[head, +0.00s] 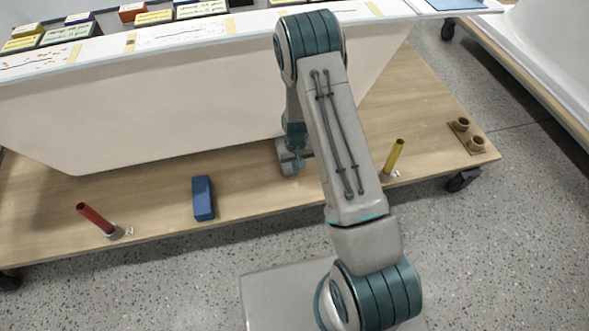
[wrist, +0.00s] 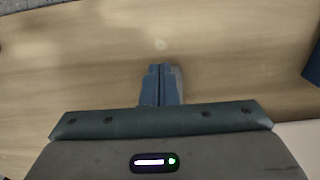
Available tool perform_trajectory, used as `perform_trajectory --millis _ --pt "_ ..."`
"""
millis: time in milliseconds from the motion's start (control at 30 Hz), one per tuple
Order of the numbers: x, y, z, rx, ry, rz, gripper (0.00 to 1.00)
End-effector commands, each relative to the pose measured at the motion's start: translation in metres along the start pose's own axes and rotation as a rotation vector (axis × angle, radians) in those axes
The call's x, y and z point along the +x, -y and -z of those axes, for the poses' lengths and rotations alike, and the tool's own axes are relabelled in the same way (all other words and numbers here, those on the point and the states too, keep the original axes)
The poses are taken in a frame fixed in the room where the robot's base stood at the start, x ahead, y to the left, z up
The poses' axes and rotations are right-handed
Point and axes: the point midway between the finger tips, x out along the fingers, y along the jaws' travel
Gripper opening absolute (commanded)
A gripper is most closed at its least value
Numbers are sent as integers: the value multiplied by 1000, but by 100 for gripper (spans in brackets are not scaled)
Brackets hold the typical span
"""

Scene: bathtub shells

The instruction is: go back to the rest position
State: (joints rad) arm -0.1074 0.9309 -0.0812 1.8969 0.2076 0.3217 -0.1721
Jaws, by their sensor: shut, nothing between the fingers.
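My gripper (wrist: 161,72) shows in the wrist view with its two fingers together and nothing between them. It points at bare wooden board. In the head view my arm reaches down to the wooden board (head: 262,198) of a wheeled cart, in front of a white tub shell (head: 180,105). The gripper's fingertips are hidden or too small to make out there. A blue block (head: 203,198) lies on the board to the left of my gripper. A dark blue edge also shows at the right of the wrist view (wrist: 313,62).
A red tube (head: 95,217) leans in a holder at the left front. A yellow tube (head: 394,156) leans in another, right of my arm. Two brown cups (head: 468,134) sit at the right corner. Another cart stands at the right.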

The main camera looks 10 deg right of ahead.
Motion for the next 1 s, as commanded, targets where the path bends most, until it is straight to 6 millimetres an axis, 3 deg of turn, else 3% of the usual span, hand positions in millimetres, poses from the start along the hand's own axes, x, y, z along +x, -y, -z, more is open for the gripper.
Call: perform_trajectory --millis 100,367,467,567,767,1000 --pt "-10 1 0 -2 0 0 0" --pt "-13 2 0 -5 1 0 0" --pt "-28 3 1 -4 -6 3 0" --pt "-68 4 2 -1 -18 9 0" --pt "-190 5 -7 8 -54 29 0" --pt "-329 4 -36 16 -97 43 0"
